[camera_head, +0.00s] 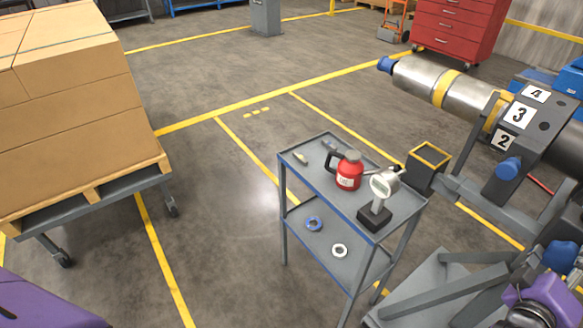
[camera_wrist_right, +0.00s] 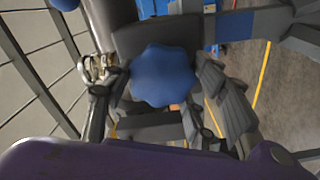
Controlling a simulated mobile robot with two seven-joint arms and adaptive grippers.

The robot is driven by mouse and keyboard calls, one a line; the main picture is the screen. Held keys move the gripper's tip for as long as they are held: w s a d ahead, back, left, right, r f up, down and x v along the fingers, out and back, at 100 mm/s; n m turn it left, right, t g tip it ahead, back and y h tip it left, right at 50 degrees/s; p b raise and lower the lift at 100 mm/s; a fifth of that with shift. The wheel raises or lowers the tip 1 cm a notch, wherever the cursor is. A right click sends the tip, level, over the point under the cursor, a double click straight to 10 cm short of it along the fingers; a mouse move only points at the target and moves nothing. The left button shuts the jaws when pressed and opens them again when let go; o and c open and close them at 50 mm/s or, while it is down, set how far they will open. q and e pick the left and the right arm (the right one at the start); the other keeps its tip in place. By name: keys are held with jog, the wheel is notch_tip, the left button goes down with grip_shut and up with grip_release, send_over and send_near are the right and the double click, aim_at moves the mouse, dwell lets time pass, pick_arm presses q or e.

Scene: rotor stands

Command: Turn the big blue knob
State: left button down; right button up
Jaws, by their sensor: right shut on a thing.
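The big blue knob (camera_wrist_right: 163,76) has a lobed edge and fills the middle of the right wrist view, mounted on a dark grey stand part. My right gripper (camera_wrist_right: 156,80) is shut on it, with dark fingers along its left and right sides. In the head view a blue knob (camera_head: 560,256) shows at the lower right, just above my purple right wrist; the finger contact is hard to see there. My left gripper is out of view; only a purple part of my left arm shows at the lower left.
The rotor stand carries a silver shaft (camera_head: 425,80), number plates and a smaller blue knob (camera_head: 509,168). A grey cart (camera_head: 317,187) beside it holds a red can (camera_head: 349,172) and a gauge (camera_head: 381,188). Boxes on a pallet (camera_head: 75,110) stand left.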

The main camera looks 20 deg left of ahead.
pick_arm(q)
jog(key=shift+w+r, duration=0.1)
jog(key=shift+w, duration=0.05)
pick_arm(e)
jog(key=shift+r+m, duration=0.2)
jog(key=shift+m, duration=0.8)
jog(key=o, duration=1.1)
jog(key=shift+o, duration=0.2)
jog(key=shift+f, duration=0.1)
jog(key=shift+s+a+f, duration=0.1)
jog(key=shift+s+a, duration=0.05)
jog(key=shift+s, duration=0.15)
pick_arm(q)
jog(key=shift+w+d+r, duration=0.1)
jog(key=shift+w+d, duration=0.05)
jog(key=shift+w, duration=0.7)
pick_arm(e)
jog(key=v, duration=0.6)
jog(key=shift+s+a, duration=0.2)
jog(key=shift+s, duration=0.15)
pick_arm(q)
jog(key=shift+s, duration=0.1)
